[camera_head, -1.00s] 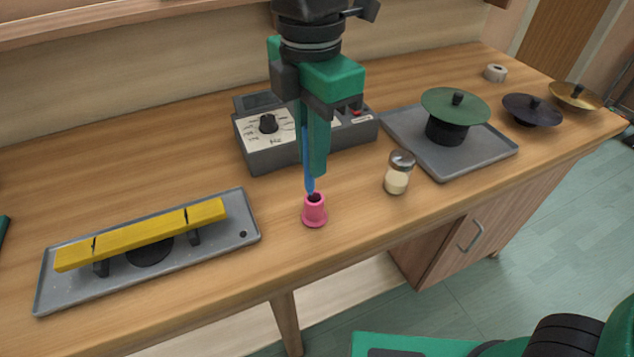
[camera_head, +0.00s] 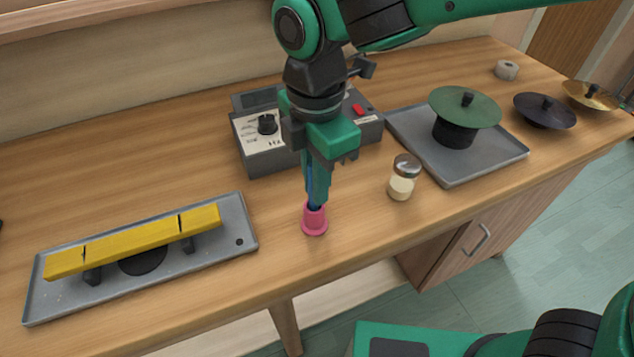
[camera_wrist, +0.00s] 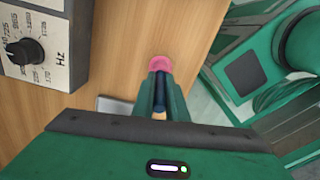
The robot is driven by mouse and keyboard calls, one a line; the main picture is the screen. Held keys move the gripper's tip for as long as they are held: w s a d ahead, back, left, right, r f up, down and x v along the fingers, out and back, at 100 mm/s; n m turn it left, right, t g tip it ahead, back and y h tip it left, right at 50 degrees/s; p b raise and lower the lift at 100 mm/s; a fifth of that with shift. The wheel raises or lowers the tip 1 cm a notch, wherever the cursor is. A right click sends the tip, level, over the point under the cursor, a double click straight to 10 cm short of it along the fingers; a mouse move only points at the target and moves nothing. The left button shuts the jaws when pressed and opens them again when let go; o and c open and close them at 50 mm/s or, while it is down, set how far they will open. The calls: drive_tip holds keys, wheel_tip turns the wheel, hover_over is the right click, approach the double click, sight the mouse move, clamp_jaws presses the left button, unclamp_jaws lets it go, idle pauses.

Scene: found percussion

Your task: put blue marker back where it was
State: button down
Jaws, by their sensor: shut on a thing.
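The blue marker (camera_head: 309,172) is upright between the fingers of my gripper (camera_head: 317,190). Its lower end is at the mouth of the pink holder (camera_head: 314,221) and appears to be inside it; how deep I cannot tell. The pink holder stands on the bench near the front edge. In the wrist view my gripper (camera_wrist: 160,97) is shut on the dark blue marker (camera_wrist: 160,92), with the pink holder (camera_wrist: 159,63) just beyond the fingertips. The fingers hide much of the marker.
A grey Hz box (camera_head: 262,140) stands behind the holder. A shaker jar (camera_head: 403,178) is to the right, before a grey tray (camera_head: 480,163) with a green disc (camera_head: 465,105). A yellow bar (camera_head: 135,240) on a tray (camera_head: 215,246) is at left. Bench between is clear.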

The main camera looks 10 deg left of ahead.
drive_tip(key=shift+f, duration=0.6)
drive_tip(key=shift+f, duration=0.1)
drive_tip(key=c, duration=1.8)
unclamp_jaws()
drive_tip(key=shift+o, duration=0.2)
wheel_tip(320, 180, up, 12)
drive_tip(key=shift+r, duration=0.15)
